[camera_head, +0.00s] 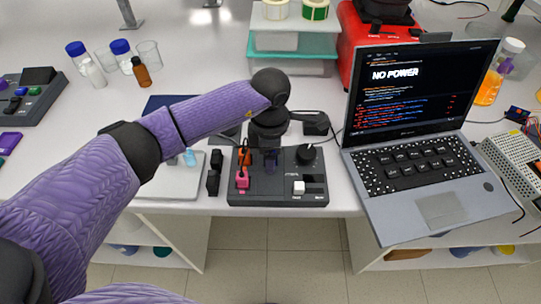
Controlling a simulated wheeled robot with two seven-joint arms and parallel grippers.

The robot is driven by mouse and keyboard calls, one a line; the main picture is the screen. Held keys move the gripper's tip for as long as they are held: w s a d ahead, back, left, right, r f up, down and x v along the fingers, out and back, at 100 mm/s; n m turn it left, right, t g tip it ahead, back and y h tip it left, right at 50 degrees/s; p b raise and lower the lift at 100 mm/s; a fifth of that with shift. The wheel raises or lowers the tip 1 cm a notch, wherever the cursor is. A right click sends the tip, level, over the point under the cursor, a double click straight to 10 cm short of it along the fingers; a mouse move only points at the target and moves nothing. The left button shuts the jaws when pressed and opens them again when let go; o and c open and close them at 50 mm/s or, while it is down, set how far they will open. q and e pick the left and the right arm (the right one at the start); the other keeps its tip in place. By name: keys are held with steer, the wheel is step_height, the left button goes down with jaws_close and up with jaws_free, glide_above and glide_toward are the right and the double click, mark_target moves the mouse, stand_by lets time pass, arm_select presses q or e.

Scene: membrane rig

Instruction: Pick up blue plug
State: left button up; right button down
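A black control box (310,188) stands near the table's front edge. A pink plug (242,180) and an orange plug (244,157) stand upright on its left part. My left arm reaches in from the left, and my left gripper (270,158) points down over the box, just right of the orange plug. A dark bluish-purple shape shows between or at the fingertips; I cannot tell whether it is the blue plug or part of the gripper. The finger opening is too small and dark to judge. My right gripper is out of view.
A laptop (440,205) reading NO POWER stands at the right. A light plate (172,183) with a small light-blue item (190,157) lies to the left. Black blocks (214,172) sit beside the box. Bottles and beakers (148,55) stand at the back left.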

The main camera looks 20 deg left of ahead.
arm_select(q)
jaws_close()
steer(key=shift+r, duration=0.1)
